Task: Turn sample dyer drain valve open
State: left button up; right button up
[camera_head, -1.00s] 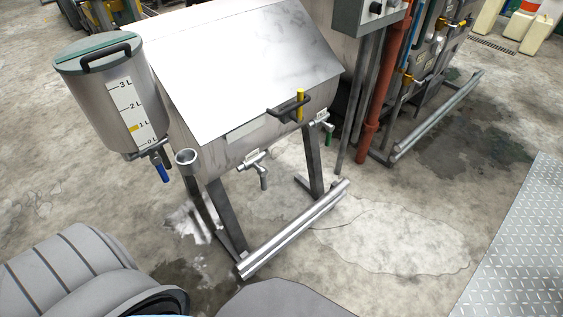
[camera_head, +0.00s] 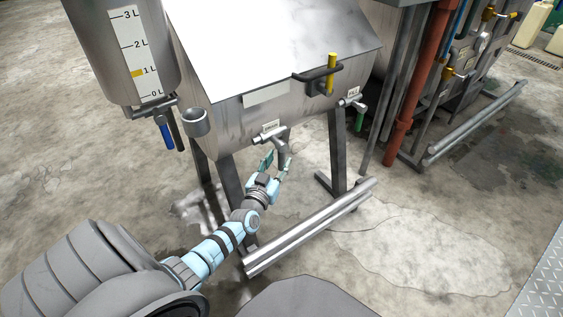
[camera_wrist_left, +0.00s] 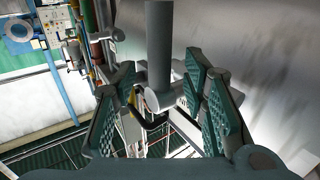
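The sample dyer (camera_head: 225,120) is a steel box with a sloped lid on dark legs. Its drain valve (camera_head: 281,141) sticks out low on the front under a small white label, with a spout pointing down. My left gripper (camera_head: 275,163) is just below and at the valve, its fingers apart. In the left wrist view, a grey vertical bar of the valve (camera_wrist_left: 160,45) ends in a round piece between the two open green finger pads (camera_wrist_left: 162,108). I cannot tell whether the pads touch it. My right gripper is in neither view.
A second valve labelled as fill (camera_head: 352,102) with a green handle is to the right. A measuring tank (camera_head: 115,50) and a cup (camera_head: 195,122) are left. A steel foot rail (camera_head: 310,228) runs in front.

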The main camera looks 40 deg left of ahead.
aim_at(280, 158)
pick_arm(q)
jog(key=b+x, duration=0.1)
jog(key=x, duration=0.1)
jog(key=shift+w+a+f, duration=0.1)
jog(key=shift+w+f, duration=0.1)
jog(key=shift+w, duration=0.15)
jog(key=shift+w+a+r, duration=0.1)
jog(key=shift+w, duration=0.15)
jog(key=shift+r, duration=0.1)
jog(key=c, duration=0.9)
grip_shut()
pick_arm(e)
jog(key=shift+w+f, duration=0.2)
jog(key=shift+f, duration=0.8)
